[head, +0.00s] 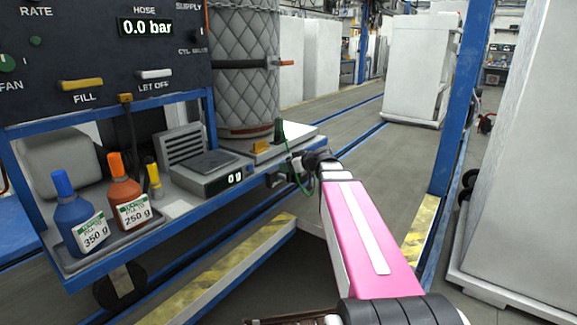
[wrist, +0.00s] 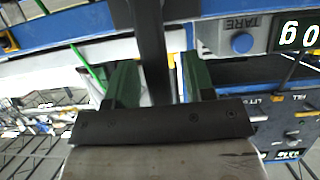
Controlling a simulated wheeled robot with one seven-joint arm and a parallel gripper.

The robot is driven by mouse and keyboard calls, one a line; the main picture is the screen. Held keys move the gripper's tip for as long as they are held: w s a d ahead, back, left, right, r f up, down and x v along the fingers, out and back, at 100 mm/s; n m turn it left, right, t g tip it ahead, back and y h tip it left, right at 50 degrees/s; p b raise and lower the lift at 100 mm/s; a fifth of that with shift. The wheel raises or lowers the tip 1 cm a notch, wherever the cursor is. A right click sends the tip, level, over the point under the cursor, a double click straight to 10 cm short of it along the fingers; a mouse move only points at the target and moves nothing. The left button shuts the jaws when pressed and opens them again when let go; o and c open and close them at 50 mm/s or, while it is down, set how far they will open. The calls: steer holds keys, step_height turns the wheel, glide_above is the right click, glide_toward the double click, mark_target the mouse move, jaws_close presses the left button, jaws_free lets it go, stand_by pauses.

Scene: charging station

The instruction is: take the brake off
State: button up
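My gripper (wrist: 160,85) shows in the wrist view with its two green fingers apart. A dark upright bar (wrist: 152,45) lies between them in the picture. A strip of background shows between the bar and the right finger, so the fingers are not closed on it. I cannot tell whether the left finger touches the bar, or whether the bar is the brake lever. In the head view my pink arm reaches to the right end of the blue-framed cart (head: 180,224). The fingers are largely hidden there behind my wrist. No brake is clearly marked.
A scale (head: 212,177) and bottles (head: 80,215) stand on the cart's shelf beside a quilted cylinder (head: 240,85). A thin green cable (head: 296,177) hangs by my wrist; it also shows in the wrist view (wrist: 90,70). A blue post (head: 462,100) stands right of my arm.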

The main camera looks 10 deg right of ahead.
steer(key=v, duration=1)
steer(key=shift+s+d, duration=0.25)
steer(key=shift+s, duration=0.05)
steer(key=s+a+f+m+g+h, duration=0.1)
steer(key=s+f+m+g+h, duration=0.2)
steer(key=f, duration=0.7)
steer(key=s+a+f+m+g+h, duration=0.1)
steer(key=s+f+m+g+h, duration=0.2)
steer(key=s+f, duration=0.4)
steer(key=s+a+f+m+g+h, duration=0.2)
steer(key=s+f, duration=0.3)
steer(key=f, duration=0.8)
steer(key=shift+s+f+m+g+h, duration=0.2)
steer(key=shift+m+g+h, duration=0.4)
steer(key=shift+g+h, duration=0.1)
